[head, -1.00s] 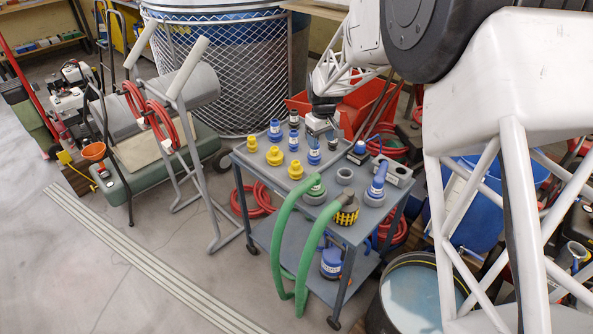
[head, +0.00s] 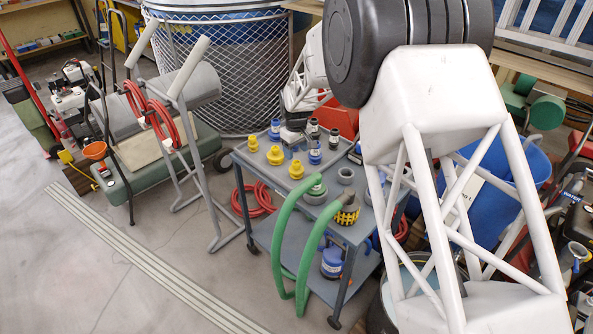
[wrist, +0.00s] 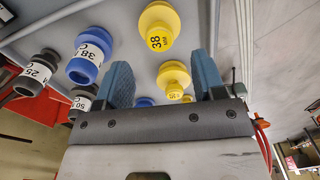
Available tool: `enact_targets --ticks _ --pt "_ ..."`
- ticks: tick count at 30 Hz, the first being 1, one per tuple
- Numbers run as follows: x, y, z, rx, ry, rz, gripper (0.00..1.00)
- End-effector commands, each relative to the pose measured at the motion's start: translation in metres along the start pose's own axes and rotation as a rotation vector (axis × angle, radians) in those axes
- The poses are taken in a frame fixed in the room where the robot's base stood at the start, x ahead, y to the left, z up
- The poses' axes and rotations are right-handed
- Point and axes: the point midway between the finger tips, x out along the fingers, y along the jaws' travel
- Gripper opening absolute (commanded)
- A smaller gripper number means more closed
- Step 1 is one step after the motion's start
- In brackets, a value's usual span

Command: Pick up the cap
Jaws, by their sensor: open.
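Which piece is the cap I cannot tell; several look like capped hose fittings. In the wrist view a yellow fitting labelled 38 (wrist: 158,28) lies just beyond the space between my fingers. A smaller yellow fitting (wrist: 173,79) shows between them, with another partly hidden below it. A blue fitting labelled 38 (wrist: 90,55) and a dark grey one labelled 25 (wrist: 38,71) lie to the left. My gripper (wrist: 162,62) is open, with nothing held between its blue-grey fingers. In the head view, yellow fittings (head: 275,156) stand at the cart top's left side, beside my gripper (head: 291,146).
The grey cart (head: 335,228) carries the fittings. Green hoses (head: 284,240) arch over its front edge. A blue fitting (head: 315,157) and a grey ring (head: 345,176) stand on top. A wire-mesh tank (head: 220,75) rises behind.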

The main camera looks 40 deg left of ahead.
Motion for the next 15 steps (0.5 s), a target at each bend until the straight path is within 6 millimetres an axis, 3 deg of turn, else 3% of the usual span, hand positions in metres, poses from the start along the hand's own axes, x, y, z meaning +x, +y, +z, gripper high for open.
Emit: enact_targets --ticks 6,15 --pt "0.014 0.0 0.0 0.0 0.0 0.0 0.63" --pt "0.015 0.0 0.0 0.0 0.0 0.0 0.63"
